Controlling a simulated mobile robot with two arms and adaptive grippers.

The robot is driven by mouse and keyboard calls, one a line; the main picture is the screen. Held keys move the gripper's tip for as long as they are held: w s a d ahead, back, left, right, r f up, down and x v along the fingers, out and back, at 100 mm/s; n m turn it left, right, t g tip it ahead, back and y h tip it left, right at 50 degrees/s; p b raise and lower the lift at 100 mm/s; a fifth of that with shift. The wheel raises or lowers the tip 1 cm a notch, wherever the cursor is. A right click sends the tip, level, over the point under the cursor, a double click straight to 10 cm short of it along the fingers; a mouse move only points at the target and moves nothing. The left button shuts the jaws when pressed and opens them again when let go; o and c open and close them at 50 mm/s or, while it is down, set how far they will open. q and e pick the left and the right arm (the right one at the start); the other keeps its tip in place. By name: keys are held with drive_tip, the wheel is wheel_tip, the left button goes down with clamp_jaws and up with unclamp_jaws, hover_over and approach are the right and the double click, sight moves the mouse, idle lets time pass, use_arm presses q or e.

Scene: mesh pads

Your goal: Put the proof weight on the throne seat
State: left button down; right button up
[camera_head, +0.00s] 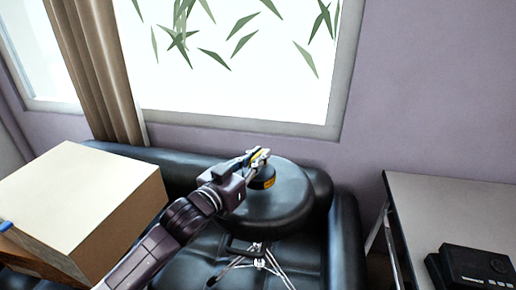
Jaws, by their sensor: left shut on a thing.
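The proof weight (263,179) is a small dark object with orange-yellow markings. My left gripper (259,160) is shut on its top, and the fingers hide part of it. The throne seat (283,209) is a round, thick black cushion on a metal stand (258,262). The weight shows against the upper left part of the seat. I cannot tell whether it touches the seat or hangs just above it. My right gripper is out of view.
The throne shows against a black leather sofa (345,235). A large cardboard box (75,205) stands at the left. A grey table (440,210) with a black device (478,266) is at the right. A window and a brown curtain (100,70) are behind.

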sight(258, 171)
use_arm(q)
drive_tip(key=shift+f, duration=1.4)
drive_tip(key=c, duration=2.3)
unclamp_jaws()
drive_tip(key=shift+f, duration=0.35)
drive_tip(key=o, duration=0.3)
drive_tip(key=shift+s, duration=0.1)
drive_tip(key=shift+o, duration=0.2)
drive_tip(key=b+v, duration=0.1)
drive_tip(key=v, duration=1.1)
drive_tip(key=shift+r, duration=0.1)
